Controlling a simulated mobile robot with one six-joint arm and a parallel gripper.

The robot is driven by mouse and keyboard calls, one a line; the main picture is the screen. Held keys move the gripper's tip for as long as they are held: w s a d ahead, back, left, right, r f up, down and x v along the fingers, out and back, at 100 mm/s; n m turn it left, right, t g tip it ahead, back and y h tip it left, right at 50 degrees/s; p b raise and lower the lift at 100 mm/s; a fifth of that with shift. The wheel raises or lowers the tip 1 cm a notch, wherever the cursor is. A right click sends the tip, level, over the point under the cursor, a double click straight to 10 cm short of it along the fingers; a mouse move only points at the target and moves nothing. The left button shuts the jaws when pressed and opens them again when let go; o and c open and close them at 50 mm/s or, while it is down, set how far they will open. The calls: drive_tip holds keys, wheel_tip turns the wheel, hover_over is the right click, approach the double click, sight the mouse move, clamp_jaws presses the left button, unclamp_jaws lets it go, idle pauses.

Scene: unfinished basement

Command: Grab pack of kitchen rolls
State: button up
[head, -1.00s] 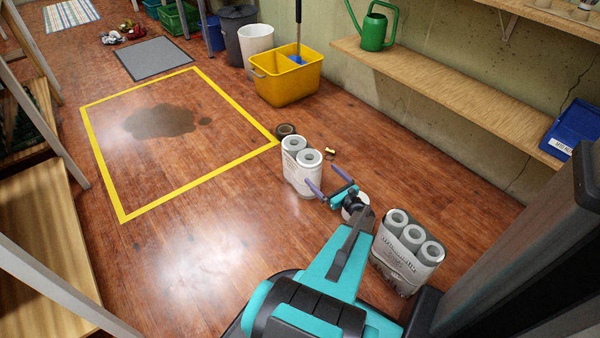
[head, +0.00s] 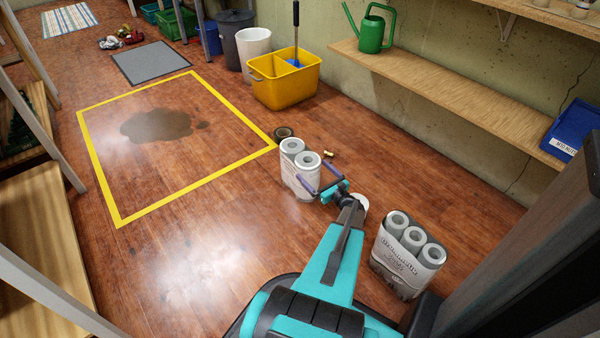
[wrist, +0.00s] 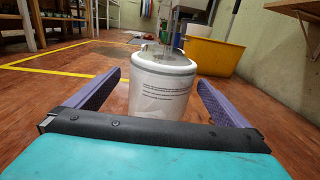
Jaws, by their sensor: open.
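A white pack of kitchen rolls (head: 296,180) stands upright on the wooden floor, its roll tops showing in the head view. In the wrist view the pack (wrist: 162,92) stands between the two purple fingers, its printed side facing me. My gripper (head: 318,184) is open, with one finger on each side of the near part of the pack. It also shows in the wrist view (wrist: 155,95), where gaps are visible between the fingers and the pack. A second pack, with three rolls (head: 405,262), stands to the right of my arm.
A dark tape roll (head: 284,133) and a small brass-coloured item (head: 328,154) lie behind the pack. A yellow mop bucket (head: 285,84) stands farther back. A wooden shelf (head: 440,95) runs along the right wall. The taped floor area left has a dark stain (head: 157,125).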

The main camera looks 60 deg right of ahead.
sight(304, 160)
drive_tip(key=shift+b+x, duration=0.35)
drive_tip(key=shift+x, duration=1.25)
drive_tip(key=shift+w+d, duration=0.1)
drive_tip(key=shift+b+x, duration=1.05)
drive_tip(key=shift+x, duration=0.25)
drive_tip(key=shift+b+x, duration=0.45)
drive_tip(key=shift+x, duration=0.75)
drive_tip(key=shift+d+r, duration=0.15)
drive_tip(key=shift+d, duration=0.05)
drive_tip(key=c, duration=1.6)
drive_tip(key=shift+r, duration=0.1)
